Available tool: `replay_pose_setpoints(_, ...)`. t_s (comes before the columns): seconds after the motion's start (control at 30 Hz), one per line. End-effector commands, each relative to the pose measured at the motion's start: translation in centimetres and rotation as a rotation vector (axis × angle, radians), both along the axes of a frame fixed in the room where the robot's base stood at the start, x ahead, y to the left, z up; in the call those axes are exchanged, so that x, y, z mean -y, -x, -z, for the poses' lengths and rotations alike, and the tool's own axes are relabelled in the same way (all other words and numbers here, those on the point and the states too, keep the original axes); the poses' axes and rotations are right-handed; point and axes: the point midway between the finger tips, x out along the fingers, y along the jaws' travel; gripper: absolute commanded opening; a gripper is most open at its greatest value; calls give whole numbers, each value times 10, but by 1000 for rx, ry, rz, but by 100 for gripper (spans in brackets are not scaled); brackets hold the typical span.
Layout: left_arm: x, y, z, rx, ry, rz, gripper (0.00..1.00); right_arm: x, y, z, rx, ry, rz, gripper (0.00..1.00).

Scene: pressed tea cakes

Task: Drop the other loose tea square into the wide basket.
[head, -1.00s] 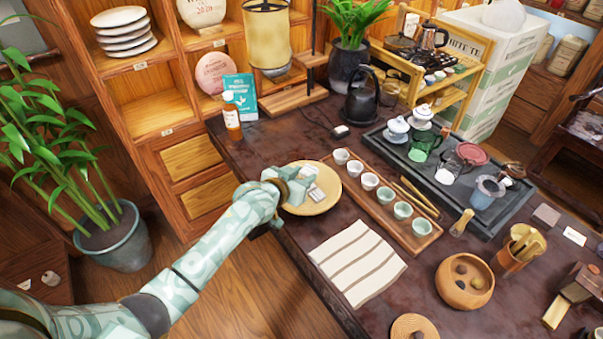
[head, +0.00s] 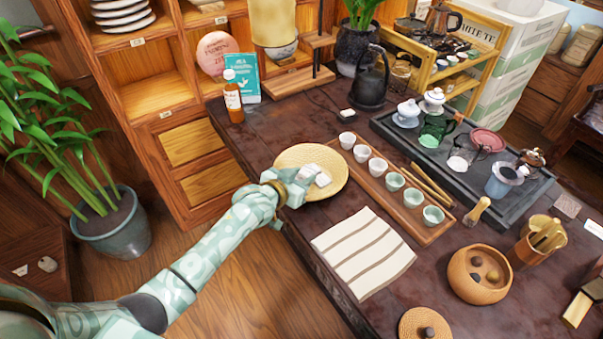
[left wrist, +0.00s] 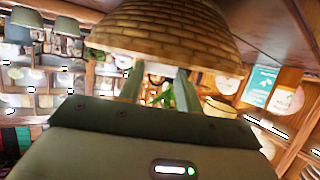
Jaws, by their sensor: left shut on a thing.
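The wide basket (head: 337,164) is a shallow round woven tray near the left edge of the dark table. My left gripper (head: 298,180) is over its left side, shut on a pale wrapped tea square (head: 308,170), which sits low above or touching the basket; I cannot tell which. Another pale tea square (head: 323,180) lies in the basket beside it. In the left wrist view the woven side of the basket (left wrist: 170,30) fills the top, upside down, with the two fingers (left wrist: 158,85) reaching to its rim. The held square is not clear there. My right gripper is out of view.
A wooden tray (head: 440,236) with several small cups stands right of the basket. A striped cloth (head: 362,252) lies in front. An orange bottle (head: 233,98) and a teal box (head: 250,84) stand behind, with a black kettle (head: 370,80) further right.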

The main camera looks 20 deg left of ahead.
Motion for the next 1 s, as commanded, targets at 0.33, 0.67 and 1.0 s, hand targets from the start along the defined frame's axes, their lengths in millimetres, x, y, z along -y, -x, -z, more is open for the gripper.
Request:
replay_pose_setpoints(0.33,0,0,1,0,-1,0,14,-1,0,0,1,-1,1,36)
replay_pose_setpoints(0.67,0,0,1,0,-1,0,60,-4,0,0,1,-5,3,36)
replay_pose_setpoints(1.0,0,0,1,0,-1,0,79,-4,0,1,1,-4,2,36)
